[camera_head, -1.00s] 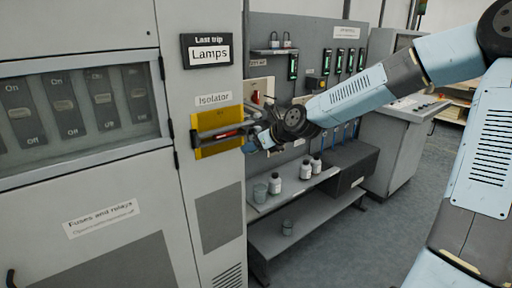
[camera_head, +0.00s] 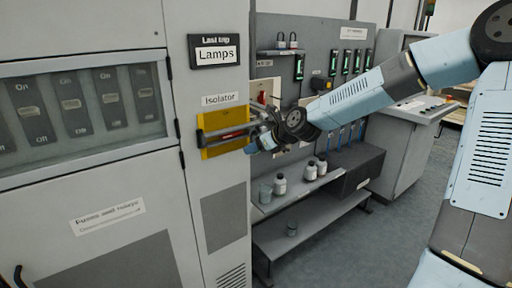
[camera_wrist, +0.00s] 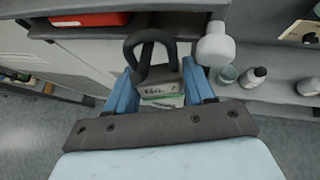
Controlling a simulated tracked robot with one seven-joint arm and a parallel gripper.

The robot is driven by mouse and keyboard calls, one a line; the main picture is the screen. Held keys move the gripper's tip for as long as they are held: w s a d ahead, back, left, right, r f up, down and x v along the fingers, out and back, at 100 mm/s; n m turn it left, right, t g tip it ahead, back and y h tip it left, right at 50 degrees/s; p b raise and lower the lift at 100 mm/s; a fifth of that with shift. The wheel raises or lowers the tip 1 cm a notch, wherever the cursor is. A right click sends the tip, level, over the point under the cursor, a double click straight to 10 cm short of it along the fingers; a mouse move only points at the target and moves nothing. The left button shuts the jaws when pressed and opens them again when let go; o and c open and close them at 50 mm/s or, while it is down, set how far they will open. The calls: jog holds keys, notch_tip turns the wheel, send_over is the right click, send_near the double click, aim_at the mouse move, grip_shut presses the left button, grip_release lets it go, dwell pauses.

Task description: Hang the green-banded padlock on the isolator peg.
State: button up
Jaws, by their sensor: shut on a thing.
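The padlock (camera_wrist: 160,92) is between the blue fingers of my gripper (camera_wrist: 162,92) in the wrist view. Its dark shackle (camera_wrist: 150,44) points up in the picture, and a green edge shows on its pale labelled body. A pale, round-ended peg (camera_wrist: 213,46), which looks like the isolator peg, is just right of the shackle; the shackle does not appear to be around it. In the head view my gripper (camera_head: 262,140) is at the right end of the isolator's dark bar on the yellow plate (camera_head: 222,152). The padlock and peg are too small to make out there.
The isolator's red part (camera_wrist: 92,19) shows at the wrist view's top left. A shelf (camera_head: 300,190) with bottles and a jar is below and right of my gripper. A panel with green-lit switches (camera_head: 345,62) and two padlocks on a ledge (camera_head: 287,42) stands behind.

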jog(key=o, duration=1.2)
jog(key=shift+v, duration=6.8)
jog(key=s+d+f+n+g+h, duration=0.2)
jog(key=s+f+n+g+h, duration=0.35)
jog(key=f+n, duration=0.65)
jog(key=s+d+r+n+t+h, duration=0.1)
jog(key=s+d+r+n, duration=0.2)
jog(key=s, duration=0.4)
jog(key=s+d+r+n+t+h, duration=0.1)
jog(key=s+d+r+n, duration=0.3)
jog(key=s+r+n, duration=0.2)
jog(key=s+d+r+n+t+h, duration=0.1)
jog(key=s+d+r+n+t, duration=0.1)
jog(key=s+r+n, duration=0.3)
jog(key=shift+s+d+r, duration=0.3)
jog(key=shift+s+r, duration=0.05)
jog(key=shift+s, duration=0.4)
jog(key=shift+s+d+r, duration=0.3)
jog(key=shift+s+r, duration=0.05)
jog(key=shift+s, duration=0.45)
jog(key=shift+s+d+r, duration=0.3)
jog(key=shift+s+r, duration=0.05)
jog(key=shift+s, duration=0.4)
